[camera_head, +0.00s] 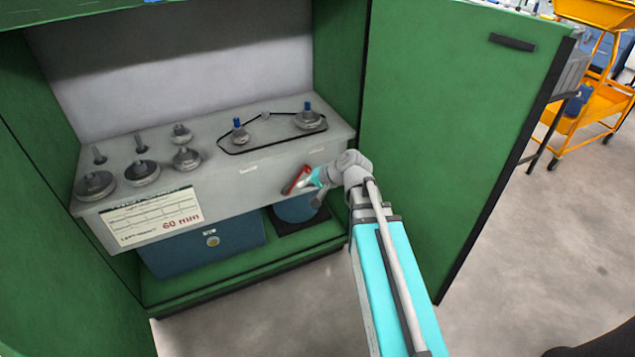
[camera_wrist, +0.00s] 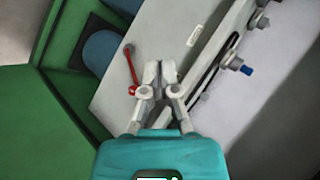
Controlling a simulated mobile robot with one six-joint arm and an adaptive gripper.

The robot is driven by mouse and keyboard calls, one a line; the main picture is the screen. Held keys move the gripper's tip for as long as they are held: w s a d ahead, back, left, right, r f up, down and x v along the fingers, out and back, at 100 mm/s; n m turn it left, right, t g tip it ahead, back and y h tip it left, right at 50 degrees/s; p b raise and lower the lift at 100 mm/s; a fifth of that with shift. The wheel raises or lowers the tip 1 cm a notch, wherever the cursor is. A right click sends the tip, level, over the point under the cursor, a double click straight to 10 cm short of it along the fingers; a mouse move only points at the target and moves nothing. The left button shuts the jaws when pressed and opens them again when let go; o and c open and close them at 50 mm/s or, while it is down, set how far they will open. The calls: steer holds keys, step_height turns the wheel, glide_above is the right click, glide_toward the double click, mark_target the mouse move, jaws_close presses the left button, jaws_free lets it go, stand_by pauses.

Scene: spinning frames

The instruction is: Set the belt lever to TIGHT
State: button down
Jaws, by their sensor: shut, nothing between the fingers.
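The red belt lever (camera_head: 296,181) is on the front face of the grey headstock box (camera_head: 250,180), near its right end. It also shows in the wrist view (camera_wrist: 132,70), with a round red knob at one end. My gripper (camera_wrist: 160,68) is shut and empty. In the wrist view its fingertips are just right of the lever, with a gap between them in the picture; whether they touch the box cannot be told. In the head view the fingers are hard to make out beside the lever. No TIGHT marking is readable.
A black belt (camera_head: 272,136) runs around two pulleys on the box top, with several more pulleys at left. A card (camera_head: 152,217) reads "60 mm". A blue motor housing (camera_head: 205,245) sits below. The green cabinet door (camera_head: 450,130) stands open at right, close to my arm.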

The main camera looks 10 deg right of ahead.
steer(key=w+d+f+m+t+b, duration=0.5)
steer(key=d+f+b, duration=0.3)
steer(key=b, duration=0.7)
steer(key=w+d+f+m+t+h+b, duration=0.1)
steer(key=w+d+f+m+t+b, duration=0.5)
steer(key=b, duration=0.8)
steer(key=shift+w+d+f+m+b, duration=0.4)
steer(key=shift+d+f+m, duration=0.7)
steer(key=shift+f, duration=0.5)
steer(key=shift+w+a, duration=0.1)
steer(key=shift+a, duration=0.05)
steer(key=w+a+r+p, duration=0.2)
steer(key=w+a, duration=0.5)
steer(key=w, duration=0.1)
steer(key=shift+w+r+p, duration=0.2)
steer(key=shift+w+p, duration=0.1)
steer(key=shift+w, duration=0.1)
steer(key=shift+d+r, duration=0.15)
steer(key=shift+d, duration=0.05)
